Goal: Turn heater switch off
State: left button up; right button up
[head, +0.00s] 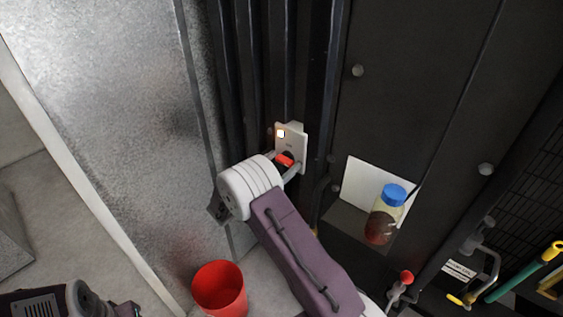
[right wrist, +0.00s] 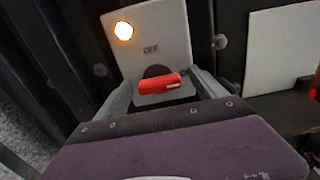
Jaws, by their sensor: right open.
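The heater switch is a white plate (head: 290,146) on the dark ribbed panel, with a lit lamp (head: 281,133) at its upper left and a red handle (head: 285,160) below. My right gripper (right wrist: 163,88) is open, with one finger on each side of the handle and gaps between. My left gripper's fingers are out of view; only part of that arm shows at the lower left.
A red bucket (head: 219,288) stands on the floor below. A blue-capped jar (head: 385,215) of dark red contents sits right of the switch before a white sheet (head: 365,180). A red-knobbed lever (head: 405,278) and coloured handles (head: 525,272) are at lower right. A metal wall (head: 110,100) is left.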

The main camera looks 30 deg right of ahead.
jog(key=shift+w+f, duration=0.1)
jog(key=shift+w, duration=0.1)
jog(key=c, duration=0.8)
jog(key=shift+s, duration=0.1)
jog(key=c, duration=0.6)
jog(key=shift+o, duration=0.2)
jog(key=n+p, duration=0.2)
jog(key=n, duration=0.1)
jog(key=shift+r, duration=0.3)
jog(key=n+p, duration=0.1)
jog(key=n, duration=0.2)
jog(key=n+p, duration=0.1)
jog(key=n, duration=0.1)
jog(key=shift+w+n+p, duration=0.2)
jog(key=shift+n+p, duration=0.2)
jog(key=n+p, duration=0.2)
jog(key=n, duration=0.3)
jog(key=shift+w+a+f, duration=0.1)
jog(key=shift+f+n+p, duration=0.15)
jog(key=shift+n+p, duration=0.3)
jog(key=shift+n, duration=1.55)
